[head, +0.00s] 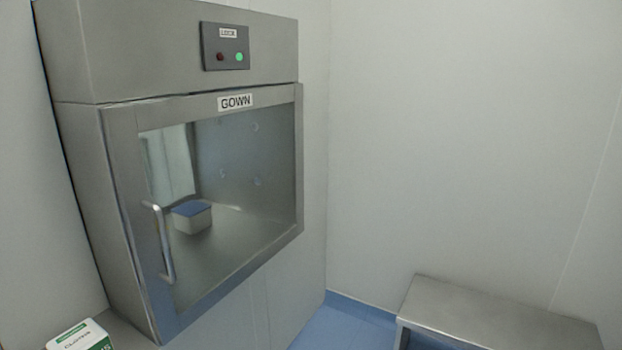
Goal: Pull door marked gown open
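The door marked GOWN (120,170) is a steel frame with a large window, on the front of a steel wall cabinet (85,200). The door looks shut. Its label (235,101) is on the top rail. A vertical bar handle (159,242) is on the door's left side. Through the window I see a white box with a blue top (191,217) inside the cabinet. Neither of my grippers is in view.
A lock panel (226,47) above the door has a dark red light and a lit green light. A glove box (80,337) sits at the bottom left. A steel bench (490,320) stands at the lower right. Blue floor shows between bench and cabinet wall.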

